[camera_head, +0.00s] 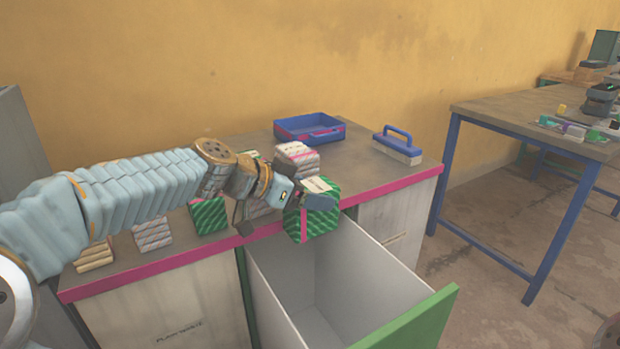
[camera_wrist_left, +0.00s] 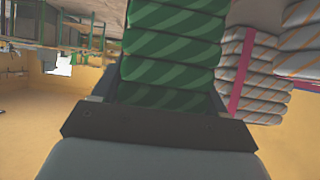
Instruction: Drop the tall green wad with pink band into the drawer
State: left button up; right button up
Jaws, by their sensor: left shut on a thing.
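The tall green wad with a pink band (camera_head: 318,222) is striped green with a pale label on top. My left gripper (camera_head: 308,202) is shut on it and holds it over the back end of the open drawer (camera_head: 385,270), at the counter's front edge. In the left wrist view the green wad (camera_wrist_left: 172,50) fills the space between the fingers; its pink band does not show there. The drawer has pale inner walls and a green front, and the part of its floor that I see is bare. My right gripper is not in view.
Another green wad (camera_head: 208,215) and several pale striped wads (camera_head: 152,233) stand on the counter (camera_head: 170,258). A pale wad with a pink band (camera_head: 297,157) stands behind my gripper. A blue tray (camera_head: 309,128) and a blue-handled brush (camera_head: 398,146) are farther back.

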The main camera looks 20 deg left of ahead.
pick_arm(q)
jog(key=shift+f, duration=0.7)
jog(key=o, duration=1.1)
jog(key=shift+o, duration=0.2)
jog(key=shift+s+a, duration=0.1)
jog(key=b+v, duration=0.2)
jog(key=v, duration=1.1)
jog(key=shift+s+a, duration=0.2)
jog(key=shift+s, duration=0.1)
jog(key=shift+r, duration=0.1)
